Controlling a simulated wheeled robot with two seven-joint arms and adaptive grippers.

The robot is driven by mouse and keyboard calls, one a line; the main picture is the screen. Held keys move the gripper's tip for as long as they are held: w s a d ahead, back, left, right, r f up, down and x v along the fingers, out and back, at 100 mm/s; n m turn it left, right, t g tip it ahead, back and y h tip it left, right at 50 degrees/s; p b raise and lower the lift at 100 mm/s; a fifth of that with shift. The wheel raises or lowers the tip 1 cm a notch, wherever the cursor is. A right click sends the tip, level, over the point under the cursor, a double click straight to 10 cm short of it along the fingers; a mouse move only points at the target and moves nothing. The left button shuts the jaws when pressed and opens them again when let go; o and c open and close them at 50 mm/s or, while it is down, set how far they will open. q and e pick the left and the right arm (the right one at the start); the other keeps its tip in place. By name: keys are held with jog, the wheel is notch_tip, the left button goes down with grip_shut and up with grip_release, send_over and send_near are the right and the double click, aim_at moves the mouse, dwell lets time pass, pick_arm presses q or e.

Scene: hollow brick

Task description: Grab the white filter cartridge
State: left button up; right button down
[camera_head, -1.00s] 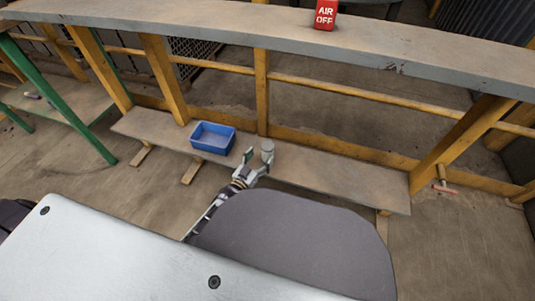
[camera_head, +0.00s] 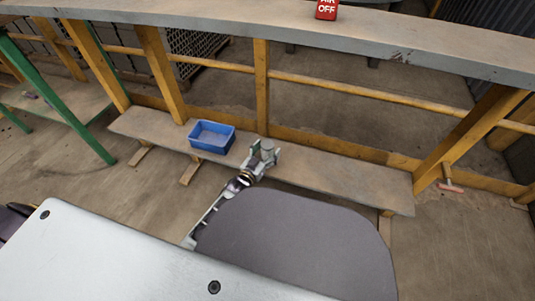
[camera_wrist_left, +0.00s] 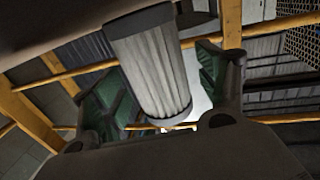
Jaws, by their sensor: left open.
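The white filter cartridge (camera_head: 267,150) stands on the low wooden plank bench (camera_head: 340,178) and looks small and grey in the head view. In the left wrist view the pleated cartridge (camera_wrist_left: 149,70), with grey end caps, lies between the two fingers. My left gripper (camera_head: 265,156) is open around it, a finger on each side. The wrist view (camera_wrist_left: 162,95) shows a gap at the right finger; contact at the left finger is unclear. My right gripper is out of view.
A blue open bin (camera_head: 210,147) stands on the bench left of the cartridge. Yellow posts and rails rise behind, under a long grey upper shelf (camera_head: 200,14) bearing a red AIR OFF block (camera_head: 326,10). The bench right of the cartridge is clear.

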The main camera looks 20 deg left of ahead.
pick_arm(q)
jog(key=shift+w+d, duration=0.1)
jog(key=shift+w, duration=0.15)
dwell(0.3)
jog(key=c, duration=1.2)
